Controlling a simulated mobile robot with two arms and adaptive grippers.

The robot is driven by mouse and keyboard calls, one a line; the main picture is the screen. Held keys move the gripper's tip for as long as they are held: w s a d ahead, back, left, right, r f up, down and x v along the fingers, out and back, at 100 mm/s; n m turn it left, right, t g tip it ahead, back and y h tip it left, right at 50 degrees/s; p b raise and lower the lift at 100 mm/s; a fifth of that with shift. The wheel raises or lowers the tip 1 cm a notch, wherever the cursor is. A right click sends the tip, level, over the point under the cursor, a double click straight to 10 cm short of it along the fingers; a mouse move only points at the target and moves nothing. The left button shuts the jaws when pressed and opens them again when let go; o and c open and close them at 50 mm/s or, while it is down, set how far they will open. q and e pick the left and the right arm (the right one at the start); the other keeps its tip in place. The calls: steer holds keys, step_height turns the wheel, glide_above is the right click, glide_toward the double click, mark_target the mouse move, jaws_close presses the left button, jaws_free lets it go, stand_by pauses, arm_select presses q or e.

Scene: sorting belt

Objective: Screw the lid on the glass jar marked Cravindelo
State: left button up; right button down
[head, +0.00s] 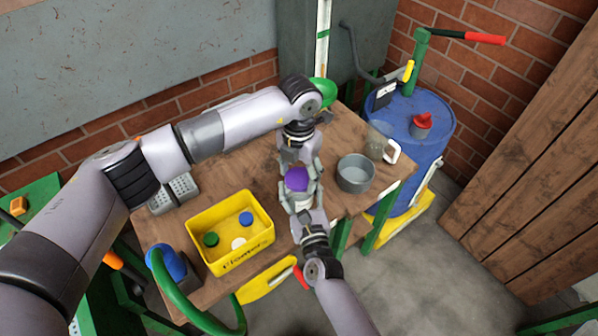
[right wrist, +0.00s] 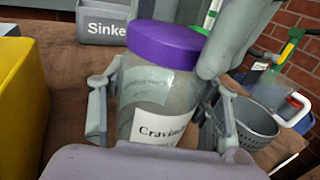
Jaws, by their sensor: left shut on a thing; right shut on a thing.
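The glass jar marked "Cravin…" (right wrist: 152,105) stands upright in the right wrist view; the rest of its label is turned out of sight. The purple lid (head: 297,179) is on top of the jar's mouth and also shows in the right wrist view (right wrist: 165,42). I cannot tell how far it is threaded. My right gripper (head: 302,199) is shut around the jar's body, with a finger on each side. My left gripper (head: 298,166) comes from the far side and is shut on the lid. One of its fingers covers the lid's right edge in the right wrist view.
A yellow bin (head: 235,264) with green, blue and white lids stands left on the wooden table (head: 186,292). A grey basket (head: 356,187) and a clear jug (head: 377,141) stand close on the right. A grey bin marked "Sinke…" (right wrist: 103,29) is behind the jar.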

arm_select(q)
steer(key=c, duration=0.3)
steer(key=shift+c, duration=0.2)
steer(key=o, duration=1.4)
step_height(320, 180, up, 12)
arm_select(e)
steer(key=shift+c, duration=2.4)
jaws_free()
